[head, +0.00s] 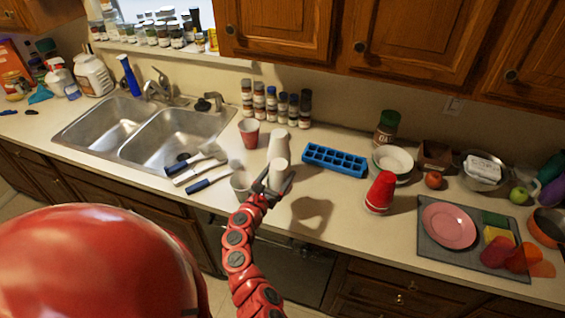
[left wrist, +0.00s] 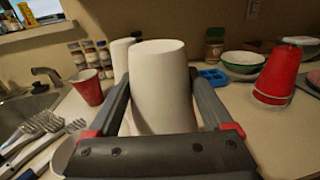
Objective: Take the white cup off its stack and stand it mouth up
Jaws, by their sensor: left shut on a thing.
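My left gripper (head: 274,188) is shut on a white cup (head: 279,170), with one finger on each side. In the left wrist view the held white cup (left wrist: 160,85) tapers toward the top, so it looks mouth down. A dark shadow on the counter to the right suggests the cup is raised. Another tall white cup or stack (head: 279,144) stands just behind it; part of it shows in the left wrist view (left wrist: 120,60). The held cup hides its lower part. My right gripper is not in view.
A pale cup (head: 240,184) stands close left of my gripper, and a red cup (head: 249,132) stands mouth up behind. A blue ice tray (head: 335,160) and a red cup stack (head: 380,192) are to the right. Bare counter lies between the gripper and the red stack.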

